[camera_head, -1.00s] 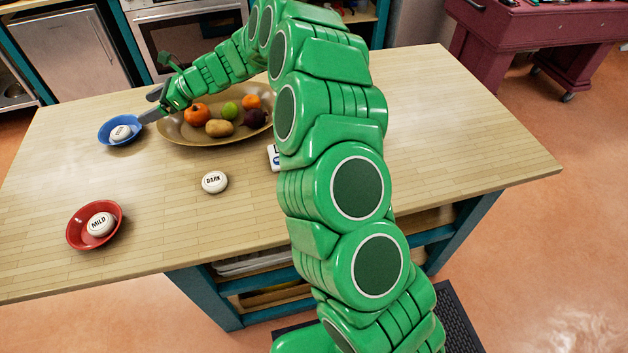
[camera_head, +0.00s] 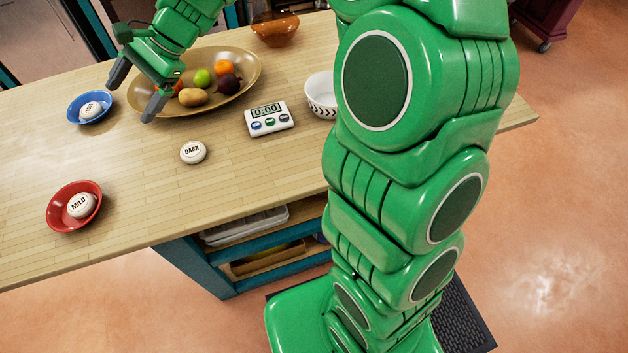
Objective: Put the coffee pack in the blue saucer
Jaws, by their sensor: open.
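The blue saucer (camera_head: 74,118) is at the far left of the wooden table. A round white coffee pack (camera_head: 91,109) with a dark label, too small to read, lies inside it. My gripper (camera_head: 133,98) is open and empty, its two dark fingers apart, to the right of the blue saucer and at the left end of the fruit platter. Another white pack marked DARK (camera_head: 193,152) lies on the bare table. A white pack marked MILD (camera_head: 81,205) lies in the red saucer (camera_head: 58,217) near the front left.
The oval platter (camera_head: 225,101) holds several fruits beside my gripper. A white timer (camera_head: 268,118) reading 0:00, a patterned white bowl (camera_head: 321,97) and a brown bowl (camera_head: 275,31) stand to the right. The table (camera_head: 130,190) is clear around the DARK pack.

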